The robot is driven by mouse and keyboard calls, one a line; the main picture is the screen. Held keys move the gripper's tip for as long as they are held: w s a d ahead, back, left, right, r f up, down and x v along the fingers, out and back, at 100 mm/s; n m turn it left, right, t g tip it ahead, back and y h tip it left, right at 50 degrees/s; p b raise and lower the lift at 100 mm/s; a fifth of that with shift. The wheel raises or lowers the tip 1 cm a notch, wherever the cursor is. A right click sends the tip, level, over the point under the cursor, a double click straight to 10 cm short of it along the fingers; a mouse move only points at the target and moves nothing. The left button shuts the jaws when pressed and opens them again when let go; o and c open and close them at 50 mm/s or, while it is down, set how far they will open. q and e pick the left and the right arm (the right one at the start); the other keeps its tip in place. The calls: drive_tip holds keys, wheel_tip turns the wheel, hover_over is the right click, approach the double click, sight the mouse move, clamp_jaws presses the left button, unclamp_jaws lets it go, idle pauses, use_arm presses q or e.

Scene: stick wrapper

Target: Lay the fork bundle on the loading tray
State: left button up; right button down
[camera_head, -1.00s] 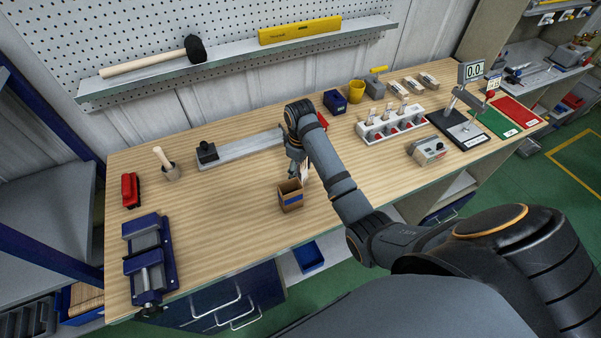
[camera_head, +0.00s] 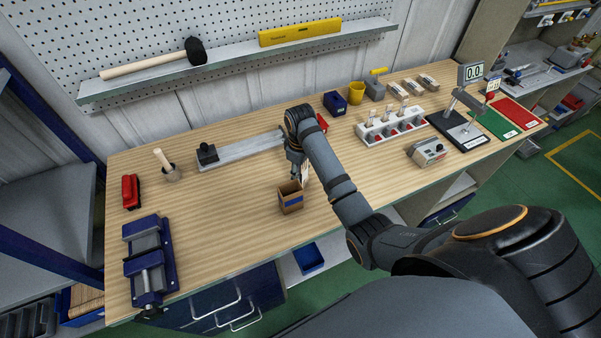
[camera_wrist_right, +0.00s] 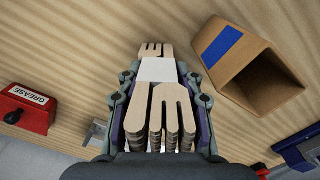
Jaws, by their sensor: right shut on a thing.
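The fork bundle (camera_wrist_right: 168,112) is a stack of several pale wooden forks with a white band (camera_wrist_right: 158,70) around it. My right gripper (camera_wrist_right: 160,105) is shut on its sides in the right wrist view. Fork tines show at both the near and far ends. In the head view my right gripper (camera_head: 297,174) is low over the middle of the bench, and the bundle (camera_head: 306,173) is a small pale strip there, partly hidden. I cannot tell surely which thing is the loading tray; a long grey metal rail (camera_head: 240,151) lies behind the gripper. My left gripper is not in view.
An open cardboard box with a blue label (camera_head: 291,201) stands close to the gripper; it also shows in the wrist view (camera_wrist_right: 235,60). A red grease box (camera_wrist_right: 28,108) is at the left there. A blue vise (camera_head: 147,260) is at the front left. Bench between is clear.

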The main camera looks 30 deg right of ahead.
wheel_tip(320, 180, up, 6)
drive_tip(key=shift+f, duration=0.1)
wheel_tip(320, 180, up, 4)
drive_tip(key=p, duration=0.5)
drive_tip(key=shift+r, duration=0.2)
drive_tip(key=shift+f, duration=0.1)
drive_tip(key=shift+f, duration=0.1)
